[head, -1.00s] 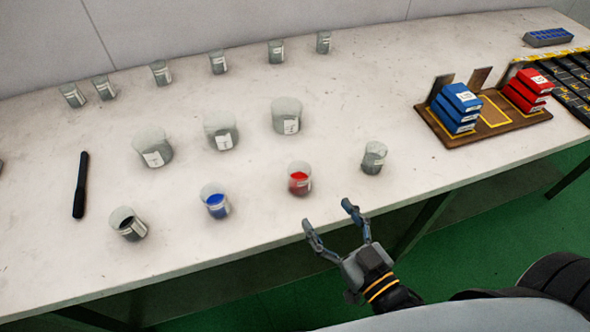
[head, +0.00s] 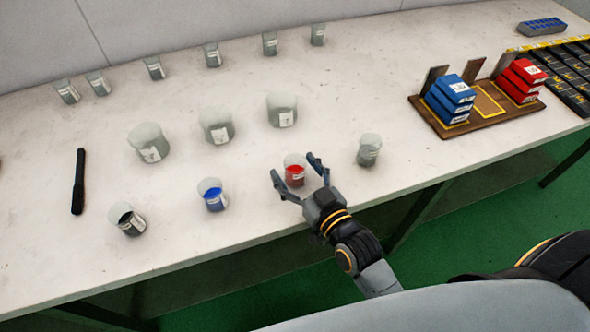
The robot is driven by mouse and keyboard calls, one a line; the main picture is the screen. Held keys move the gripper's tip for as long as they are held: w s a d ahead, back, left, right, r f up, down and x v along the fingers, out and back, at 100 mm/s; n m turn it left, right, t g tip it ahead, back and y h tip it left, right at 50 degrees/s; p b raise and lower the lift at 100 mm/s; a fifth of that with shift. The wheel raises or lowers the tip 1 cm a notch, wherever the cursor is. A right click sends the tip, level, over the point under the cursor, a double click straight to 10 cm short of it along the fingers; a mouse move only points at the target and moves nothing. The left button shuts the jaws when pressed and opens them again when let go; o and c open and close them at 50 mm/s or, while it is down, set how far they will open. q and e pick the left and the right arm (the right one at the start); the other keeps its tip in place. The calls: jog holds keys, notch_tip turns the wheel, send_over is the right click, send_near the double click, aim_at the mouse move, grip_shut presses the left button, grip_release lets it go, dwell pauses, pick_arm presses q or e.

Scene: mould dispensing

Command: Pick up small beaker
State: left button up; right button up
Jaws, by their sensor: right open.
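Small beakers stand in a front row on the white table. One holds red contents (head: 295,172), one holds blue (head: 212,199), one holds dark contents (head: 128,221), and a clear-looking one (head: 369,150) stands at the right. My right gripper (head: 294,171) is open, its two fingers on either side of the red-filled beaker, its palm just in front of it. I cannot tell whether the fingers touch the glass. The beaker stands upright. My left gripper is not in view.
Larger labelled beakers (head: 216,127) stand in a middle row, and several small ones (head: 154,68) stand at the back. A black pen-like stick (head: 78,181) lies at the left. A wooden stand (head: 487,117) holds blue and red boxes at the right.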

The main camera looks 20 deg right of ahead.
jog(key=shift+w, duration=0.1)
jog(key=c, duration=1.3)
jog(key=shift+r, duration=0.1)
